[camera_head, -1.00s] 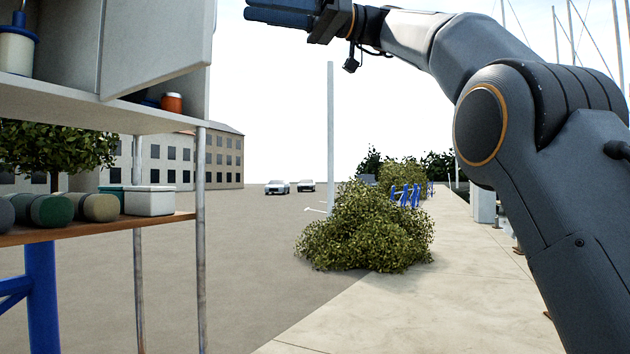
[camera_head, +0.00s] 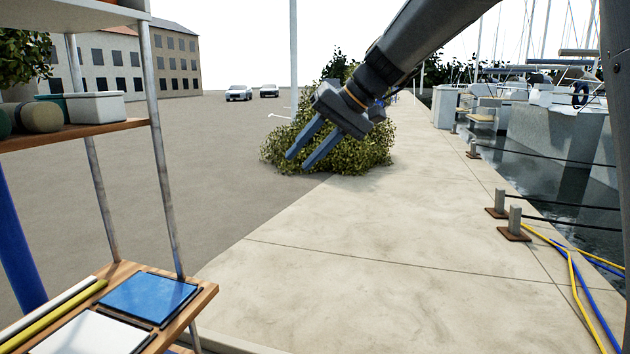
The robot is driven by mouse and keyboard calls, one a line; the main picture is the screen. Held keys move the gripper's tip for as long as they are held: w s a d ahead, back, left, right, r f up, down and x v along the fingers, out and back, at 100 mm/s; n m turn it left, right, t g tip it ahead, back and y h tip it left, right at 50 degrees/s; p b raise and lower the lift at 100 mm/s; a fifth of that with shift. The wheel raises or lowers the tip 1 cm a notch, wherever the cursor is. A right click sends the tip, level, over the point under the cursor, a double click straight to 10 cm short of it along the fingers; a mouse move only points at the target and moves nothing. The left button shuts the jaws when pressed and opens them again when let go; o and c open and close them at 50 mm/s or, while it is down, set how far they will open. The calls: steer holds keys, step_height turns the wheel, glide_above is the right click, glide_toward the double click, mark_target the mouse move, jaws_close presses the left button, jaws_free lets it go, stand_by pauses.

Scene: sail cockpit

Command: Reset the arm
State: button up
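My gripper (camera_head: 298,162) hangs in the middle of the head view, at the end of my arm (camera_head: 420,45), which comes in from the upper right. Its two blue-grey fingers point down and to the left, with a clear gap between them. Nothing is between the fingers. The gripper shows in front of a green bush (camera_head: 355,158) and appears clear of everything around it.
A shelf rack (camera_head: 75,134) stands at the left, with boxes above and a blue panel (camera_head: 148,297) on its lower board. Pale pavement (camera_head: 370,265) lies open in the middle. Bollards (camera_head: 515,222), hoses (camera_head: 575,275) and moored boats (camera_head: 560,125) are at the right.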

steer(key=s+d+f+m+g+h, duration=0.1)
steer(key=s+d+f+h, duration=0.3)
steer(key=s+d+f, duration=0.6)
steer(key=s+d+f+m+g+h+p, duration=0.1)
steer(key=s+d+f+h, duration=0.3)
steer(key=s+d+f, duration=0.7)
steer(key=s+f+m, duration=0.1)
steer(key=s+f, duration=0.6)
steer(key=shift+s+d, duration=0.25)
steer(key=shift+s, duration=0.15)
steer(key=shift+a+f, duration=0.1)
